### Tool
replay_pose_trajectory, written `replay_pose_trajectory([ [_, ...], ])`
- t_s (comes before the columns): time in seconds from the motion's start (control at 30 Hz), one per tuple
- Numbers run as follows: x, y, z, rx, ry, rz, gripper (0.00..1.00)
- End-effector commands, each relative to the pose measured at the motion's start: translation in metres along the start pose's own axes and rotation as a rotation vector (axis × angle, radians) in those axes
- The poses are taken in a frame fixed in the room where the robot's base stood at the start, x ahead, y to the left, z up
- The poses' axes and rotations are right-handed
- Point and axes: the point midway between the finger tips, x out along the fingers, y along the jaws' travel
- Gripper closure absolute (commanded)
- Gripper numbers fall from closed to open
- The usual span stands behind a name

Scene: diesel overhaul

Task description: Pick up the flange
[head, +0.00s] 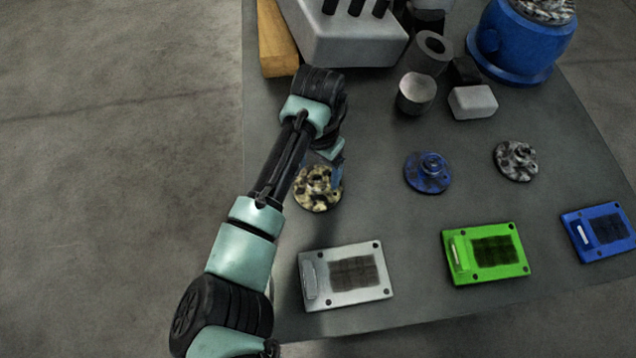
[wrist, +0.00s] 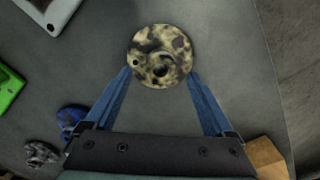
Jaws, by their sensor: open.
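A round, mottled cream-and-black flange (head: 317,188) lies on the dark table below my arm. It also shows in the wrist view (wrist: 160,50), with a raised hub and holes. My gripper (wrist: 160,75) is open, its two blue fingers at the near left and right edges of this flange. In the head view my gripper (head: 335,175) is partly hidden at the flange's right side. Whether the fingers touch it I cannot tell. A blue mottled flange (head: 428,172) and a grey-black mottled flange (head: 516,160) lie farther right.
A grey plate (head: 346,275), a green plate (head: 486,253) and a blue plate (head: 600,231) line the front. A grey block (head: 350,40), cylinders (head: 416,93), a white block (head: 473,101) and a blue housing (head: 515,45) stand behind. A wooden block (head: 277,40) is back left.

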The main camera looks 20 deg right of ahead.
Motion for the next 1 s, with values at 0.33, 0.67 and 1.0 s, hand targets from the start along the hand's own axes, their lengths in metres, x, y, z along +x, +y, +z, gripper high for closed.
replay_pose_trajectory([
  [0.33,0.025,0.000,0.000,-0.001,0.000,0.000,0.12],
  [0.67,0.025,0.000,0.000,0.000,0.001,-0.001,0.52],
  [1.0,0.024,0.000,0.000,0.000,0.001,-0.001,1.00],
])
